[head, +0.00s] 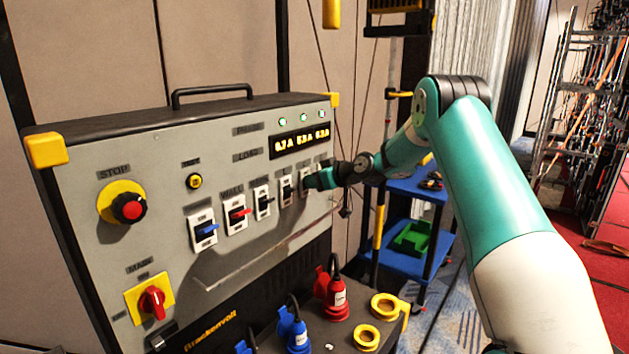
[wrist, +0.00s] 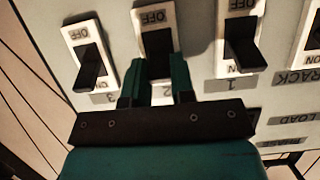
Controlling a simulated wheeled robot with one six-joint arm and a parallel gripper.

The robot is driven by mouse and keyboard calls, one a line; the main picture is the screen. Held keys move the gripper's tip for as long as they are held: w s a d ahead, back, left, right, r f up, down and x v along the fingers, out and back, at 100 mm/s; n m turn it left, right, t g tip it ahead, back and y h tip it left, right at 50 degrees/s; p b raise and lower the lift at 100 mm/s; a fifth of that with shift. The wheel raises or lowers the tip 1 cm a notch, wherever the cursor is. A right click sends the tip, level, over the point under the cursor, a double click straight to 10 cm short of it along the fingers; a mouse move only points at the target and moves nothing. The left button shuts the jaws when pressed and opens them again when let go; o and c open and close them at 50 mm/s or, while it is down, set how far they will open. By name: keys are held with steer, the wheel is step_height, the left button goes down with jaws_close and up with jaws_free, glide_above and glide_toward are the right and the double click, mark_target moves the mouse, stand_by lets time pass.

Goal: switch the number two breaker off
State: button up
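The number two breaker (wrist: 157,40) is a white plate with a dark lever, in the middle of the wrist view, where the labels appear upside down. Its OFF mark shows at the top; its lower part is partly hidden by my fingers. My gripper (wrist: 161,68) is directly at this breaker, its two green fingers apart with a gap between them. The fingertips overlap the lever area; whether they touch the lever is unclear.
Breaker 1 (wrist: 241,42) and breaker 3 (wrist: 90,58) stand close on either side, levers toward ON. The panel also carries a red-lever breaker (head: 237,213), a blue-lever breaker (head: 205,230), a stop button (head: 130,207) and a red main switch (head: 152,302). A blue cart (head: 415,245) stands behind.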

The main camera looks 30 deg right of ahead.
jaws_close()
steer(key=shift+f+b, duration=0.15)
steer(key=shift+b, duration=0.25)
step_height(320, 180, down, 4)
steer(key=t+y+b, duration=0.2)
steer(key=t+b, duration=0.3)
steer(key=b, duration=1.2)
steer(key=t+y+b, duration=0.1)
steer(key=t+b, duration=0.4)
steer(key=b, duration=1.2)
steer(key=shift+y, duration=0.4)
steer(key=shift+r+t+b, duration=0.2)
steer(key=shift+t+b, duration=0.1)
steer(key=shift+b, duration=0.25)
steer(key=o, duration=0.7)
jaws_free()
steer(key=shift+c, duration=0.2)
